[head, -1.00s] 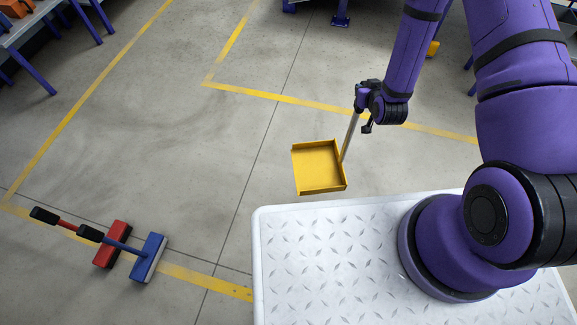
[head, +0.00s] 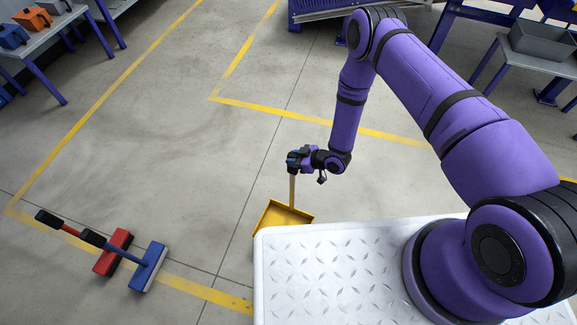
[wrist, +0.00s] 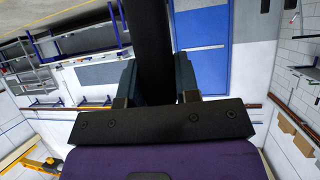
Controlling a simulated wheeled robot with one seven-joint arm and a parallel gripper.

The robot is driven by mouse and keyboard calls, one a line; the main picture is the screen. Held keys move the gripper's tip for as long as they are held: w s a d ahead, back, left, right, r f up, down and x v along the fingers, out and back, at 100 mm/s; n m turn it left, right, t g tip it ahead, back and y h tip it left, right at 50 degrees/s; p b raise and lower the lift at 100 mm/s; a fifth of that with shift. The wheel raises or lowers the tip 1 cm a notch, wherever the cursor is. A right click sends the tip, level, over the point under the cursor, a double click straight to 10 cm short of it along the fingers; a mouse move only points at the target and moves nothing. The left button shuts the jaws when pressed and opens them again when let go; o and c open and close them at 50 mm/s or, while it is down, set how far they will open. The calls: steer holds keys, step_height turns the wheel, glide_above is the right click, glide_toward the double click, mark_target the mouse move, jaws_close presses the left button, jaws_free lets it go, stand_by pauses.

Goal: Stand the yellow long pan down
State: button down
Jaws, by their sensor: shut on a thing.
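The yellow long pan (head: 282,216) hangs from its pale upright handle in the head view, just beyond the white tread-plate deck, whose edge hides its lower part. My gripper (head: 295,158) is shut on the top end of that handle. In the wrist view the dark handle grip (wrist: 150,50) runs between the two fingers of my gripper (wrist: 158,80). Whether the pan touches the floor cannot be told.
A red broom (head: 113,252) and a blue broom (head: 148,267) lie on the floor at lower left, across a yellow line. My white deck fills the lower right. Benches stand at upper left (head: 45,55) and upper right (head: 545,62). The middle floor is clear.

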step_height(320, 180, down, 12)
steer(key=s+a+n+g, duration=0.1)
steer(key=a, duration=0.1)
steer(key=shift+s+r+y, duration=0.15)
steer(key=shift+s+y, duration=0.15)
steer(key=shift+s, duration=0.05)
stand_by(0.5)
stand_by(0.3)
steer(key=c, duration=0.8)
jaws_free()
steer(key=v, duration=1)
steer(key=shift+d+r, duration=0.15)
steer(key=shift+d, duration=0.2)
steer(key=shift+w, duration=0.1)
